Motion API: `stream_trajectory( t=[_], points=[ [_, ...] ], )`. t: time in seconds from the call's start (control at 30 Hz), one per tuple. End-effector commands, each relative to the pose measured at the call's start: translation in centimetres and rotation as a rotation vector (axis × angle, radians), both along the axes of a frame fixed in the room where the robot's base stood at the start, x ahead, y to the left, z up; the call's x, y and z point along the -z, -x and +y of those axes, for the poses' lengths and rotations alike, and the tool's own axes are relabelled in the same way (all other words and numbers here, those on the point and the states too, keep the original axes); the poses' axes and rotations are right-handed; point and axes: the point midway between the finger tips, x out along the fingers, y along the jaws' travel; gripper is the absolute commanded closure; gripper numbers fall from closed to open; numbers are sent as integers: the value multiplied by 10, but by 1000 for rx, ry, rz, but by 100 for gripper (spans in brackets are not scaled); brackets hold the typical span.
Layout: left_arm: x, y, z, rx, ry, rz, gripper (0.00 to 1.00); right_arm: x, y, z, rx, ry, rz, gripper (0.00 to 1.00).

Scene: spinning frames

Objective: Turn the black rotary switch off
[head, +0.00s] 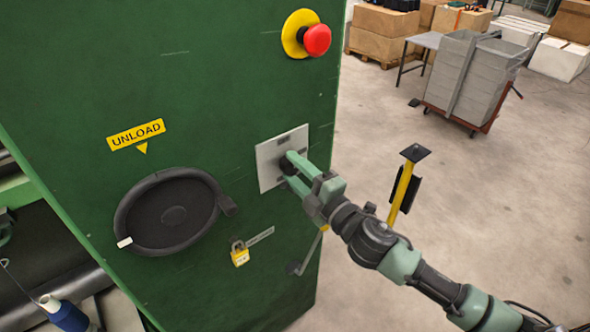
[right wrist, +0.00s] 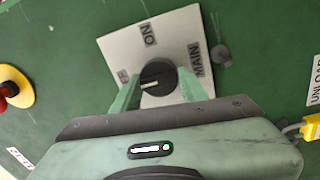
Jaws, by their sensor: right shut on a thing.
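The black rotary switch (right wrist: 160,72) sits on a light grey square plate (right wrist: 115,45) on the green cabinet front. In the right wrist view the plate reads ON and MAIN, with another label at the left partly hidden, ending in what looks like F. The knob's white mark lies nearly level in that picture, on the knob's left part, towards the partly hidden label. My right gripper (head: 291,172) is shut on the knob, one green finger on each side; in the right wrist view (right wrist: 157,85) the fingers flank it. My left gripper is not in view.
A red emergency button (head: 317,40) on a yellow base is above the plate. A yellow post (head: 402,190) stands right of the cabinet, beyond my arm.

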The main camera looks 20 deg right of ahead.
Motion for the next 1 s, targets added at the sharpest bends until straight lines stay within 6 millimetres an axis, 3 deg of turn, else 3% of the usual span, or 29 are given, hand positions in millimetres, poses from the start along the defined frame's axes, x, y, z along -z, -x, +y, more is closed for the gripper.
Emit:
stream_trajectory(
  t=[0.07, 0.1, 0.17, 0.57, 1.0],
  points=[
    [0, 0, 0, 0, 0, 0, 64, 0, 0, 0, 0, 4, -1, 98],
    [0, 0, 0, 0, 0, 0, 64, 0, 0, 0, 0, 4, -1, 54],
    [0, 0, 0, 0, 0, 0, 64, 0, 0, 0, 0, 3, -1, 38],
    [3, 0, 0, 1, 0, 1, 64, 2, 5, -2, 0, 1, 1, 36],
    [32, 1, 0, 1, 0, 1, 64, 8, 66, -24, 1, 2, 2, 36]
  ],
)
